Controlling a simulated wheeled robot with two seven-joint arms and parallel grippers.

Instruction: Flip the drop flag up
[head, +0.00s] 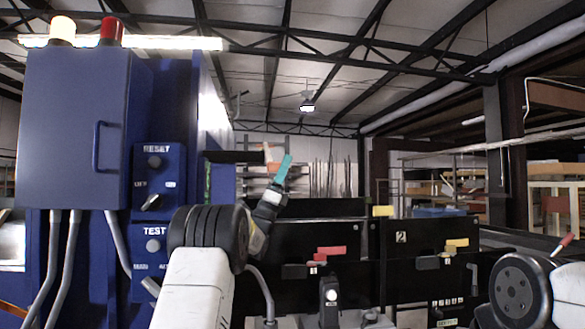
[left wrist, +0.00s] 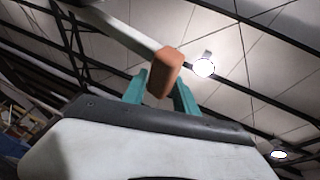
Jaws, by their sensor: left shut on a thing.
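My left gripper (head: 284,168) has teal fingers and reaches up beside the blue cabinet. In the left wrist view its two fingers (left wrist: 160,92) are shut on the orange end of the drop flag (left wrist: 165,72), which sits between them. A pale bar runs from this orange end toward the upper left of that view. In the head view the orange end (head: 268,153) shows small beside the fingertips, near a dark horizontal arm (head: 233,157) on the cabinet side. My right arm is at the lower right; its gripper is not clearly shown.
The blue cabinet (head: 75,130) with RESET and TEST panels stands at the left, with red (head: 111,31) and pale lamps on top. Black conveyor panels (head: 350,290) with red and yellow tabs fill the middle. The space above these panels is open.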

